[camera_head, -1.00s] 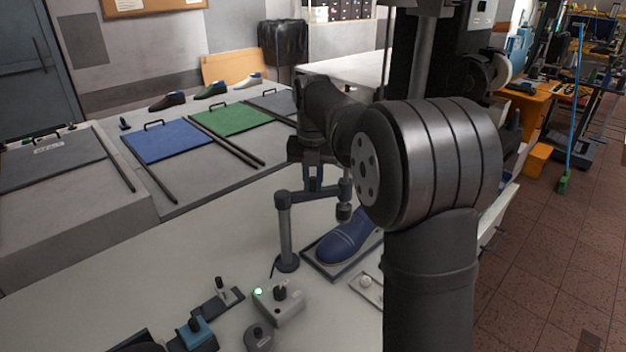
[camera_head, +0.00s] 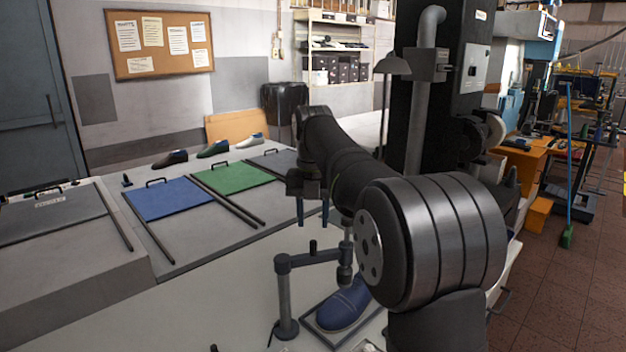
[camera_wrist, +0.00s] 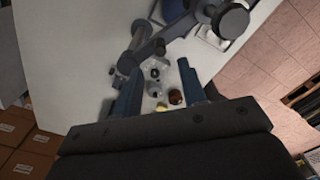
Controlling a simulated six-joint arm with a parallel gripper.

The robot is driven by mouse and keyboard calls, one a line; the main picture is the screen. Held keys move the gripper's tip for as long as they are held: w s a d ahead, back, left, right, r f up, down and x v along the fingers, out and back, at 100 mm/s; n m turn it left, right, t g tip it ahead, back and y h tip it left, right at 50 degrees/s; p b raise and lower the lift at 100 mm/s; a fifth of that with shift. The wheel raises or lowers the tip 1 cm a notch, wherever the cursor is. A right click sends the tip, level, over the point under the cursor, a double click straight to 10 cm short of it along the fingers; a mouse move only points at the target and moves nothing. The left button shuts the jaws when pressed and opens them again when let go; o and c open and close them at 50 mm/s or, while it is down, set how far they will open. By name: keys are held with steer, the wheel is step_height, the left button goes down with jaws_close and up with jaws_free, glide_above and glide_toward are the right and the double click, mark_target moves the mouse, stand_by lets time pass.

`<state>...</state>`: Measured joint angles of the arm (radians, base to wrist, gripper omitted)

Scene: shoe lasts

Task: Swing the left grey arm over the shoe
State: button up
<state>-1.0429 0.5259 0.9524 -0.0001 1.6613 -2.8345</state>
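The grey arm (camera_head: 315,258) reaches right from the top of its upright post (camera_head: 285,295). A dark knob stands up from its middle, and its padded end hangs over the blue shoe (camera_head: 343,307) in the picture. The shoe lies on a flat plate, partly hidden by my own arm. I cannot tell whether the padded end touches it. My gripper (camera_head: 312,222) is above the grey arm, its two blue fingers pointing down, apart and empty. In the wrist view my gripper (camera_wrist: 160,68) is also open, with the grey arm (camera_wrist: 137,42) beyond the fingertips.
Blue (camera_head: 167,198) and green (camera_head: 233,177) panels with handles lie on the left bench, with several shoes behind. Small items (camera_wrist: 157,75) on the table show between my fingers in the wrist view. A dark machine (camera_head: 445,110) stands at the back right.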

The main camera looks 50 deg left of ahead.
mark_target(313, 242)
step_height(313, 242, up, 10)
stand_by(0.4)
stand_by(0.5)
step_height(313, 242, down, 17)
steer(key=shift+f, duration=0.15)
stand_by(0.5)
step_height(313, 242, up, 17)
step_height(313, 242, down, 17)
steer(key=shift+d+f, duration=0.1)
steer(key=s+d+m, duration=0.3)
steer(key=s+m, duration=0.3)
steer(key=m, duration=0.6)
steer(key=shift+s+d+m, duration=0.35)
steer(key=shift+d+m, duration=0.05)
stand_by(0.9)
